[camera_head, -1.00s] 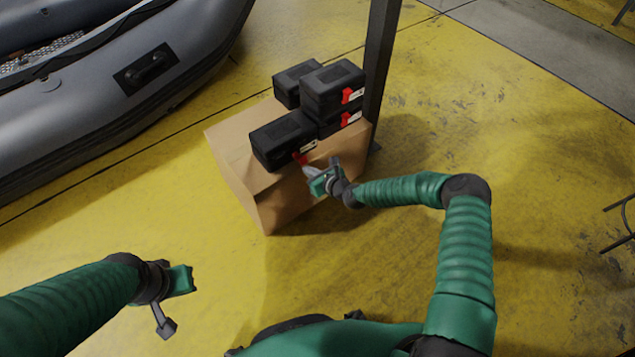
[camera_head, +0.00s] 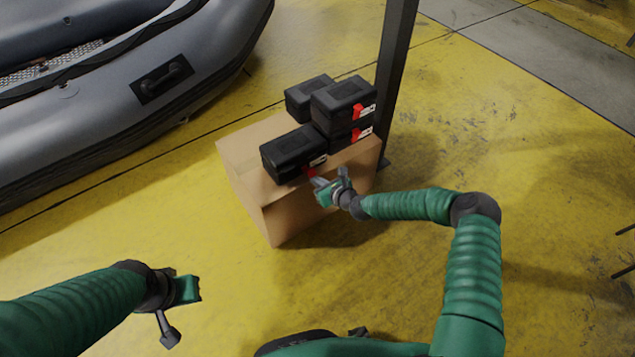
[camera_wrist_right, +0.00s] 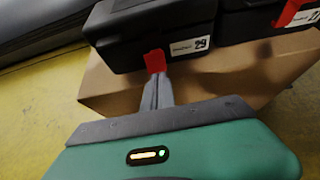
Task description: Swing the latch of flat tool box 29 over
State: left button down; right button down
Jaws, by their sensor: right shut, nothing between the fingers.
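Flat tool box 29 (camera_head: 290,152) is the black box at the front left of the group on the cardboard box. Its label reads 29 in the right wrist view (camera_wrist_right: 188,48). Its red latch (camera_wrist_right: 155,61) hangs at the front face, left of the label; it also shows in the head view (camera_head: 309,172). My right gripper (camera_head: 316,182) is shut and empty, its fingertips (camera_wrist_right: 157,80) right at the latch's lower end. Whether they touch is unclear. My left gripper (camera_head: 190,289) is away at the lower left, its fingers not clear.
Several more black boxes with red latches (camera_head: 342,103) stand behind and right of it on the cardboard box (camera_head: 270,205). A dark post (camera_head: 392,70) rises behind them. A grey inflatable boat (camera_head: 120,100) lies at left. The yellow floor in front is clear.

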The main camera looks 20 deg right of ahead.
jog(key=shift+r+p, duration=0.3)
jog(key=shift+r, duration=0.35)
jog(key=shift+w+r+p, duration=0.25)
jog(key=shift+r+p, duration=0.15)
jog(key=shift+r, duration=0.25)
jog(key=shift+a, duration=0.1)
